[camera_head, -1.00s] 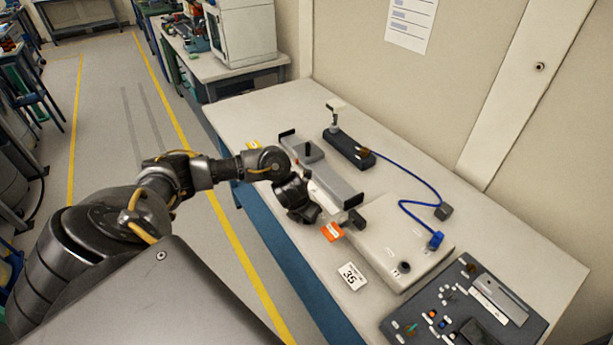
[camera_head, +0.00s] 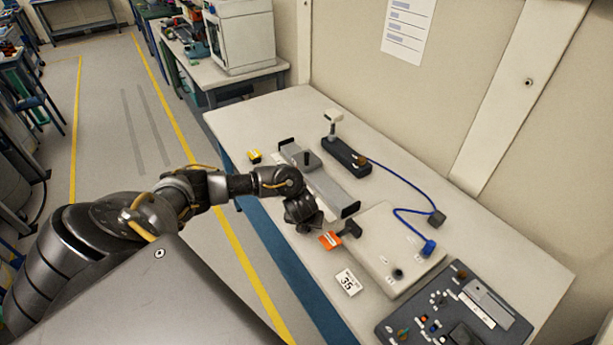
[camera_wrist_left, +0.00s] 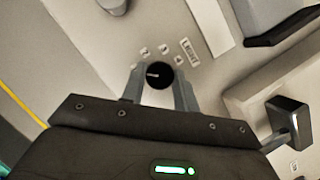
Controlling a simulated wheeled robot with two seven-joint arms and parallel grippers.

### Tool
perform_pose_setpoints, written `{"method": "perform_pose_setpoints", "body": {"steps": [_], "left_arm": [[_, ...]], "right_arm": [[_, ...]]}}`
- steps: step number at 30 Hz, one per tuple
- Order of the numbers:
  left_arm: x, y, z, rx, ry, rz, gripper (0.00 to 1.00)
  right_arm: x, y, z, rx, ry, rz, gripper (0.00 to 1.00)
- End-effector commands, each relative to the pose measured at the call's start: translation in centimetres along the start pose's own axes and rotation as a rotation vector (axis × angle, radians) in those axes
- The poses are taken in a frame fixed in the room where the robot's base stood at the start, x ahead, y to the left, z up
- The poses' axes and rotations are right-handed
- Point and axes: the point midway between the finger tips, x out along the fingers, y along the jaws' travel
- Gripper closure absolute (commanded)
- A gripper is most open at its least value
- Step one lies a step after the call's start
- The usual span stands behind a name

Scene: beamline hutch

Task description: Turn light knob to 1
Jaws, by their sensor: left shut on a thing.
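The light knob (camera_wrist_left: 158,75) is a round black knob with a white pointer line, on a pale surface in the left wrist view. Its pointer faces left in that view. Small white marks lie around it, too small to read surely, and a label plate (camera_wrist_left: 189,51) that seems to read LIGHT is beside it. My left gripper (camera_wrist_left: 159,80) is shut on the knob, one finger on each side. In the head view my left gripper (camera_head: 306,216) is low over the table's front side, and it hides the knob. My right gripper is not in view.
Close to my left gripper are a grey rail (camera_head: 330,188), an orange card (camera_head: 330,240) and a pale box (camera_head: 385,235) with a black knob. A dark stand (camera_head: 345,154) with a blue cable is behind. A control panel (camera_head: 455,305) is at the front right.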

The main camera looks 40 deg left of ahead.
Motion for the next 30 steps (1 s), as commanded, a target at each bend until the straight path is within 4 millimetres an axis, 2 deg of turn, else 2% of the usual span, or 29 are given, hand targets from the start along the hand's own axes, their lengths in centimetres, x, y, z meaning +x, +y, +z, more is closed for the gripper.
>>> {"method": "perform_pose_setpoints", "body": {"steps": [6,7,11,19,22,26,30], "left_arm": [[-0.1,0.0,0.2,-0.002,-0.004,-0.001,0.93],[-0.1,0.0,0.2,-0.002,-0.004,-0.001,0.66],[0.0,0.0,0.1,-0.001,-0.003,-0.001,0.49],[-0.1,0.0,0.1,0.001,-0.001,-0.001,0.48],[-0.7,-0.1,0.1,0.001,-0.002,-0.003,0.48],[-2.7,-0.1,0.2,0.003,-0.003,-0.003,0.48],[-5.7,-0.1,0.3,0.004,-0.005,-0.003,0.48]], "right_arm": [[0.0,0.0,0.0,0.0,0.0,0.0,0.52],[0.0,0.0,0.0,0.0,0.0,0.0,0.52],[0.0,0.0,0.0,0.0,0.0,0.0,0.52],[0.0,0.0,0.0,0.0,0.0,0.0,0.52],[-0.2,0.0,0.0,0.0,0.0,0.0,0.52],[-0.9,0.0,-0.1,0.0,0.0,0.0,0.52],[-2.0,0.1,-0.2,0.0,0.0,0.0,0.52]]}}
